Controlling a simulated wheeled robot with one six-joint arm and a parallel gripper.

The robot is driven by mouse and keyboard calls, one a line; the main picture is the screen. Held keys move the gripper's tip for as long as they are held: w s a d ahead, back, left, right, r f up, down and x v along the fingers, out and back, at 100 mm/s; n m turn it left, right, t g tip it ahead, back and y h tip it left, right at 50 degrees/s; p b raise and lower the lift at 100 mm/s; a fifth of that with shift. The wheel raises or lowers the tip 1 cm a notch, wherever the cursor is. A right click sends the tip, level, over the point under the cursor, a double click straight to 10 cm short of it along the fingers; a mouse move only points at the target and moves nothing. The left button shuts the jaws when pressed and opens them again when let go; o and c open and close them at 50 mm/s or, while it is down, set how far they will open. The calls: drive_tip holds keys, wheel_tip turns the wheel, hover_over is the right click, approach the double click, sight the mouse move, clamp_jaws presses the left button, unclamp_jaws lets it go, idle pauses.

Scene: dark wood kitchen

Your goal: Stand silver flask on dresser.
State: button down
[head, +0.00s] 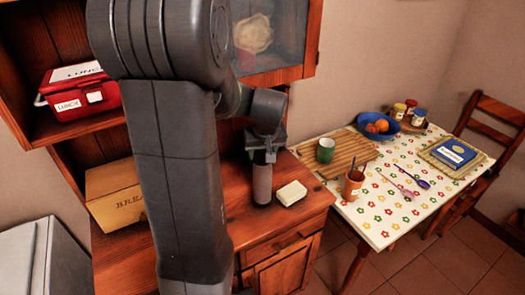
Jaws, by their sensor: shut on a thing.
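The silver flask (262,184) is an upright grey cylinder in the head view, over the top of the wooden dresser (285,221). My gripper (263,158) points down and is shut on the upper part of the flask. The flask's base is at or very near the dresser top; I cannot tell for sure whether it touches. My arm hides the middle of the dresser.
A white block (291,193) lies just right of the flask. A bread box (117,194) stands at left, below a red lunch box (79,91) on a shelf. A glazed cabinet door (281,40) hangs above. A laid table (385,233) stands at right.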

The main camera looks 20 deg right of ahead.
drive_tip(key=c, duration=0.6)
unclamp_jaws()
drive_tip(key=shift+f, duration=0.1)
drive_tip(key=b+v, duration=0.1)
drive_tip(key=v, duration=1.1)
drive_tip(key=shift+s, duration=0.1)
